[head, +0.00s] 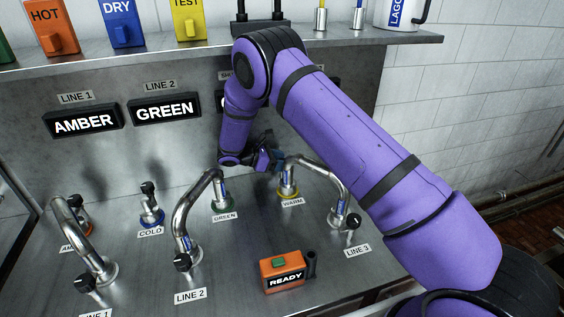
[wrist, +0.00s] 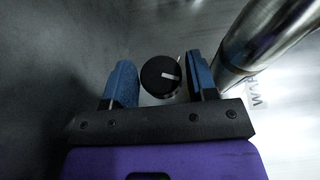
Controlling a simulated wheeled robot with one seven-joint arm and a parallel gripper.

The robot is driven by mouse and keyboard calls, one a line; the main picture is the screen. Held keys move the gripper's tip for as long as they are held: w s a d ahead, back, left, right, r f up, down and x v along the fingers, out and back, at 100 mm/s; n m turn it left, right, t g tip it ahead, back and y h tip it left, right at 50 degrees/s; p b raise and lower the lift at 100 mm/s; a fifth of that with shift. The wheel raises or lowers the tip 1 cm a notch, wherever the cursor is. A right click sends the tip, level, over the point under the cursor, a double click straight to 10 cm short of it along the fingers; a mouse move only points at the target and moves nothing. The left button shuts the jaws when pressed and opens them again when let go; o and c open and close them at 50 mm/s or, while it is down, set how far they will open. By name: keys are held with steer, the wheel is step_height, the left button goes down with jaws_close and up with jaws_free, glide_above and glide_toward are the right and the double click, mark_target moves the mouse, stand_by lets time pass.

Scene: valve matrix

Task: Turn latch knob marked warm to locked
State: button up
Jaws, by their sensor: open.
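My gripper (head: 268,159) is just behind and left of that pipe end. In the wrist view my gripper (wrist: 160,68) is open, with blue fingers on both sides of a round black knob (wrist: 161,75) with a white pointer line. Small gaps show beside the knob, so it is not gripped. Part of the warm label (wrist: 256,90) shows to its right. In the head view this knob is hidden or cannot be made out.
The steel pipe (wrist: 262,38) rises close to the right finger. A green-labelled pipe (head: 190,215) stands left of my gripper, and a cold knob (head: 149,188) further left. An orange READY box (head: 282,272) sits in front. A shelf (head: 120,52) runs above.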

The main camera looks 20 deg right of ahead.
steer(key=v, duration=1)
steer(key=shift+a, duration=0.1)
